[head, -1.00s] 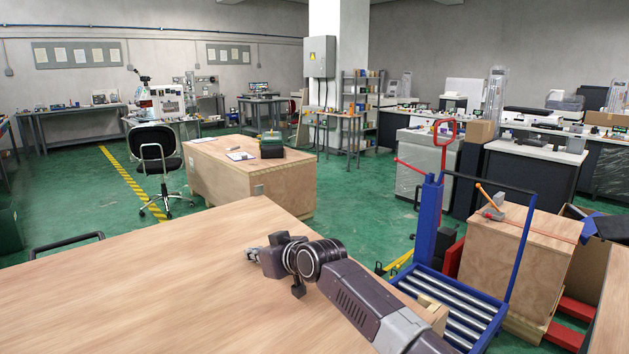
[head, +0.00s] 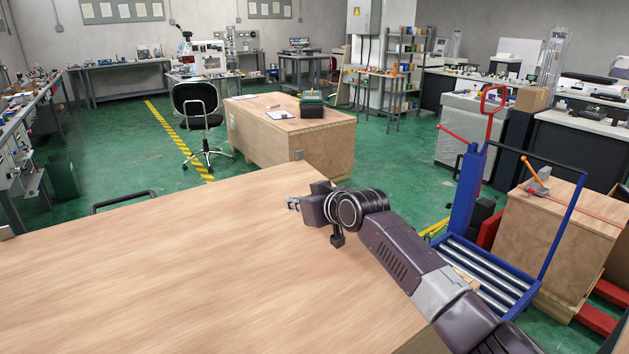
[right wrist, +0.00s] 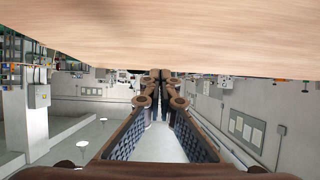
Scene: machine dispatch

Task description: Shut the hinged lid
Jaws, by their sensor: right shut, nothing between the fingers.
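A broad wooden panel (head: 170,270) fills the foreground of the head view. It looks like the lid or top of a large crate; I cannot tell whether it is fully shut. My right gripper (head: 293,204) is over the panel near that corner, shut and empty, pointing left. In the right wrist view, its closed fingers (right wrist: 160,76) are in the middle, with the wooden surface (right wrist: 150,45) across the top. My left gripper is not in view.
A blue roller cart (head: 485,270) and a wooden crate with a clamp (head: 545,240) stand at the right. Beyond the panel are another wooden crate (head: 290,140) and a black chair (head: 198,115).

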